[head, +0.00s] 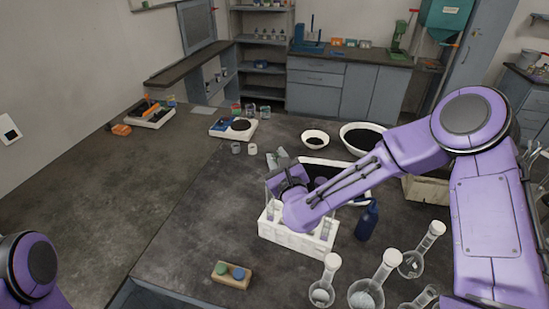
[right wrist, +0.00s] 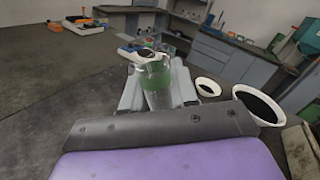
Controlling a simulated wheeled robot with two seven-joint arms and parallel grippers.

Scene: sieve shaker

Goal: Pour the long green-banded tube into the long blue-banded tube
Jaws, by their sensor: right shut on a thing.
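My right gripper (right wrist: 156,92) is shut on a clear glass tube with a green band (right wrist: 157,76), seen in the right wrist view with its open mouth pointing away from the wrist. In the head view, the right gripper (head: 278,160) is just behind the white rack (head: 290,239), and its purple wrist hides part of the rack. The held tube cannot be made out there. Clear tubes stand in the rack, one at its left end (head: 271,212) and one at its right (head: 326,225). I cannot tell which has a blue band. My left gripper is out of view.
A dark blue bottle (head: 367,221) stands right of the rack. Glass flasks (head: 373,286) stand at the front right. A wooden block (head: 231,276) with green and blue caps lies in front. A black-filled bowl (head: 361,139) is behind. The table's left front is clear.

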